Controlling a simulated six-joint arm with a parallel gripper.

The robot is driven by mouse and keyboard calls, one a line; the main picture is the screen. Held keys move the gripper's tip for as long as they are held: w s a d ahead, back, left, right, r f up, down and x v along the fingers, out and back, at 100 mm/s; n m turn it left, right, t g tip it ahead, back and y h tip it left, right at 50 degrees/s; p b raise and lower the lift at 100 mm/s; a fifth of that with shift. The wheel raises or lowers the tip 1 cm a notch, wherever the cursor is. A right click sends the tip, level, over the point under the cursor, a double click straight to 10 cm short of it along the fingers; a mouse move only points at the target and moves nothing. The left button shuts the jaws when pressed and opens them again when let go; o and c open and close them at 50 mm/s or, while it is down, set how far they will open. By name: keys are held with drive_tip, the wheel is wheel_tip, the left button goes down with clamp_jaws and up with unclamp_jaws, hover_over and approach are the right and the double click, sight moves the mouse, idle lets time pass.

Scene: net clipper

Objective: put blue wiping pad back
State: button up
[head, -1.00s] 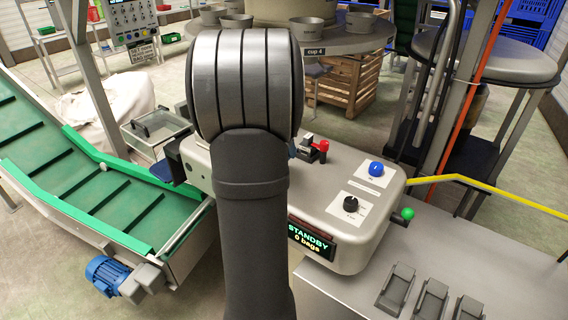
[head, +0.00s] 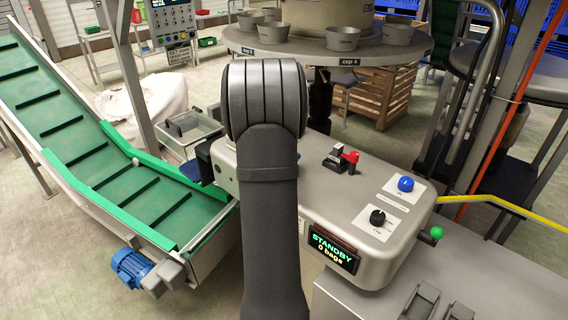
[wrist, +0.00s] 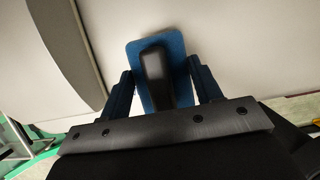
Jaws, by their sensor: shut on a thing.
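The blue wiping pad (wrist: 175,42) shows in the wrist view as a blue rectangle with a black handle on it. My gripper (wrist: 158,72) is shut on the pad, with one blue finger on each side. The pad is a little tilted in front of a pale grey surface; whether it touches that surface I cannot tell.
The grey machine housing (head: 330,205) carries a red-handled lever (head: 350,160), a blue button (head: 405,184) and a black knob (head: 377,217). A dark blue flat piece (head: 190,171) sits at its left.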

drive_tip(key=shift+a+f, duration=0.15)
drive_tip(key=shift+f, duration=1.9)
drive_tip(key=shift+f, duration=0.2)
drive_tip(key=o, duration=0.9)
drive_tip(key=v, duration=1.2)
drive_tip(key=shift+r, duration=0.2)
